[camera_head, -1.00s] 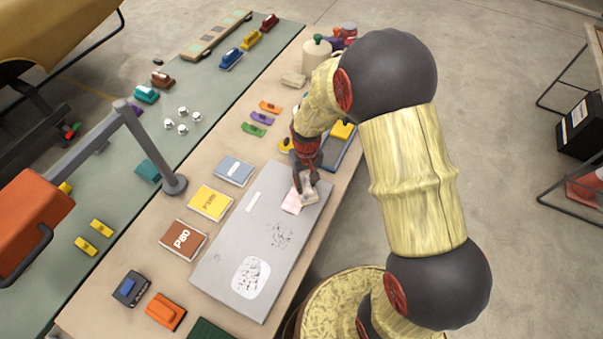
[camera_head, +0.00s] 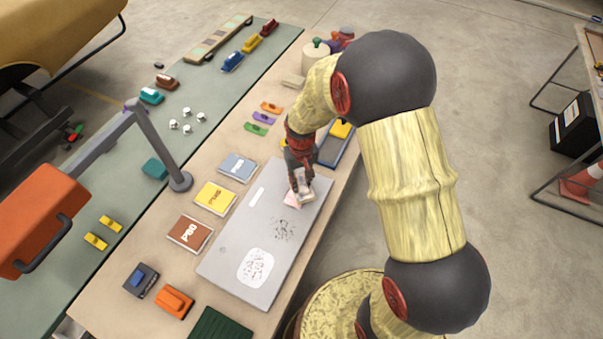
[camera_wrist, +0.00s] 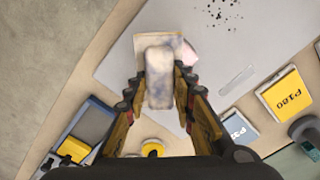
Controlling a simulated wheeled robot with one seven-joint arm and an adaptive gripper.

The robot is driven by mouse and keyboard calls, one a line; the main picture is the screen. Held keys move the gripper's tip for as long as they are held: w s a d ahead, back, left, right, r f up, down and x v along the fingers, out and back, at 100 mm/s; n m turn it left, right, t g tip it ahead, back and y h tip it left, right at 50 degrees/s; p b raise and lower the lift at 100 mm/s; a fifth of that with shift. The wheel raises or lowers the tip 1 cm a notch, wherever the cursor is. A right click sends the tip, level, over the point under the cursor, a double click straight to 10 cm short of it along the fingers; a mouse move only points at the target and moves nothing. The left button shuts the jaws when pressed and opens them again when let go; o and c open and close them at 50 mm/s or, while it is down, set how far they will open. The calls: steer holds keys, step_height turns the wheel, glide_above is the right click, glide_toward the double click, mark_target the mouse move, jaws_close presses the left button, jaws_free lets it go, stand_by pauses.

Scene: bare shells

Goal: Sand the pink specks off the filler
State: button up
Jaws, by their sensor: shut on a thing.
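My gripper (camera_head: 301,186) is shut on a pale, smudged block (camera_wrist: 158,78), which it holds over the far end of the grey panel (camera_head: 225,262). Under or beside the block lies a beige piece (camera_wrist: 182,45), and next to it a pink patch (camera_head: 291,201), which also shows in the wrist view (camera_wrist: 190,54). The block hides part of both; I cannot tell whether it touches the panel. A white filler patch (camera_head: 255,266) with dark specks is at the panel's near end. A cluster of dark specks (camera_head: 284,228) lies between it and my gripper.
Left of the panel lie a brown P80 pad (camera_head: 189,233), a yellow pad (camera_head: 215,198) and a blue-grey pad (camera_head: 237,167). A blue tray (camera_head: 336,150) stands beyond my gripper. The panel's middle is free of objects.

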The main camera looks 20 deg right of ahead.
steer(key=shift+r+p, duration=1.05)
steer(key=shift+r, duration=0.85)
